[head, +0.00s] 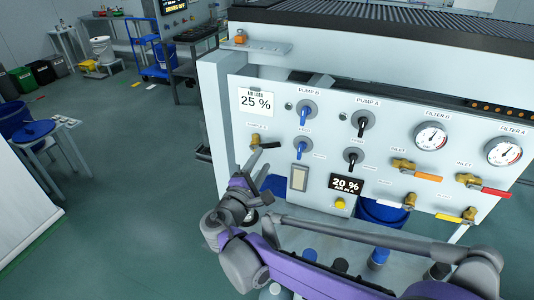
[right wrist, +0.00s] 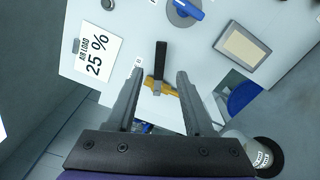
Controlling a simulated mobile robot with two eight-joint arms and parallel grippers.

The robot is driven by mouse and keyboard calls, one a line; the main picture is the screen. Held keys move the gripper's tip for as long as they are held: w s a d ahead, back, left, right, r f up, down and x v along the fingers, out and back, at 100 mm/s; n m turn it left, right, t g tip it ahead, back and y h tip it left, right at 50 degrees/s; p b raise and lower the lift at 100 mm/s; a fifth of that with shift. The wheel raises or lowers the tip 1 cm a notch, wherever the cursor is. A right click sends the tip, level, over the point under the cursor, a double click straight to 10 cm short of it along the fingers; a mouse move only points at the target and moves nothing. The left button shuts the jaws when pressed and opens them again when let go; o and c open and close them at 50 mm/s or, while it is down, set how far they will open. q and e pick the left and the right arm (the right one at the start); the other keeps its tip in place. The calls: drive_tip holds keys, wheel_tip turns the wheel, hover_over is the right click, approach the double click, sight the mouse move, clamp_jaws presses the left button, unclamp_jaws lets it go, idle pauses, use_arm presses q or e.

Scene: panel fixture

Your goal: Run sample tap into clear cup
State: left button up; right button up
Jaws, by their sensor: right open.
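The sample tap (head: 256,141) is a small brass valve with a black lever, at the left of the white panel. In the head view the lever points right. The tap also shows in the right wrist view (right wrist: 160,82), framed between my fingers. My right gripper (head: 253,172) is open and empty, just below and in front of the tap. It also shows in the right wrist view (right wrist: 161,88), with a finger on each side of the tap and no clear contact. I cannot make out a clear cup; my arm hides part of the area below. My left gripper is not in view.
The panel (head: 330,115) carries blue and black knobs, two gauges (head: 431,136) and brass valves with coloured levers. A beige switch plate (head: 299,178) is right of the tap. A blue bucket (head: 380,212) stands below. Open floor (head: 140,190) lies to the left.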

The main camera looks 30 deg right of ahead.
sight(271, 147)
drive_tip(key=x, duration=0.8)
drive_tip(key=shift+w+d, duration=0.15)
drive_tip(key=shift+w, duration=0.1)
clamp_jaws()
idle(1.0)
